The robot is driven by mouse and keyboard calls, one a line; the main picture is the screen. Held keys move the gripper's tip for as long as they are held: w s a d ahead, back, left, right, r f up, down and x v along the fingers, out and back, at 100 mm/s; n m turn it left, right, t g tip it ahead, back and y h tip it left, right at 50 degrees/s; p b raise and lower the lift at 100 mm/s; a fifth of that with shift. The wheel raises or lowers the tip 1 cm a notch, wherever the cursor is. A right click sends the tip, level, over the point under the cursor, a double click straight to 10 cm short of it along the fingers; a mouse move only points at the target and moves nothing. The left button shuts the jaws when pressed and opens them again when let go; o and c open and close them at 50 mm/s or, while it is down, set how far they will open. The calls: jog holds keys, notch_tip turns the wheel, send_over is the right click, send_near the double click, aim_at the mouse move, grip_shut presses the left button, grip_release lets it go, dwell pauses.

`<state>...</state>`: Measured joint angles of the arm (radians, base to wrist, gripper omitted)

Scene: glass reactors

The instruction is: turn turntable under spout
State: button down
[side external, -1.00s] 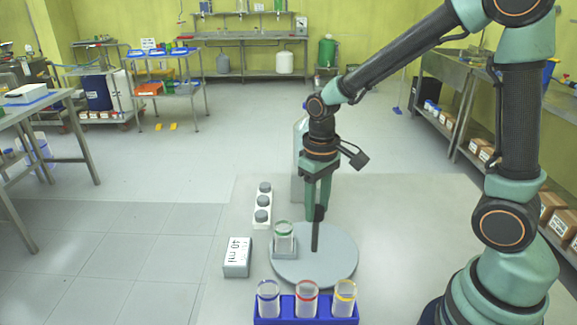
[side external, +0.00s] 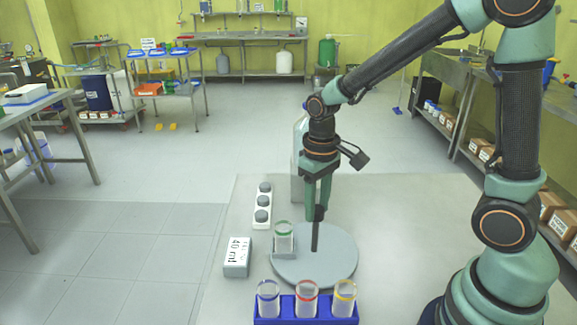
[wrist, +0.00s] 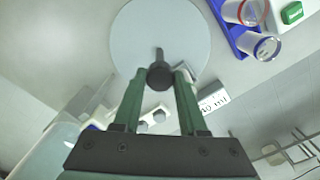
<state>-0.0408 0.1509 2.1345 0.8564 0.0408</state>
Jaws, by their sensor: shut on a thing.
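The round grey turntable (side external: 335,262) lies flat on the pale work surface; it also shows in the wrist view (wrist: 135,35). A dark upright post (side external: 315,238) with a dark knob (wrist: 160,77) stands on it. My gripper (side external: 318,207) points down above the turntable, shut on the knob. A clear beaker with a green ring (side external: 284,240) stands in a grey holder (side external: 285,257) at the turntable's left edge. A tall pale glass vessel (side external: 298,165) stands behind my gripper, partly hidden by it. I cannot make out a spout.
A blue rack (side external: 305,310) at the front holds red-, blue- and yellow-ringed beakers. A "40 ml" block (side external: 236,262) lies left of the turntable. The surface right of the turntable (side external: 405,235) is clear.

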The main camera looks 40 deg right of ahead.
jog(key=shift+m, duration=0.7)
jog(key=shift+w+m, duration=0.1)
jog(key=shift+m, duration=6.1)
jog(key=shift+d+m, duration=0.1)
jog(key=shift+m, duration=2.1)
jog(key=shift+c, duration=2.2)
grip_release()
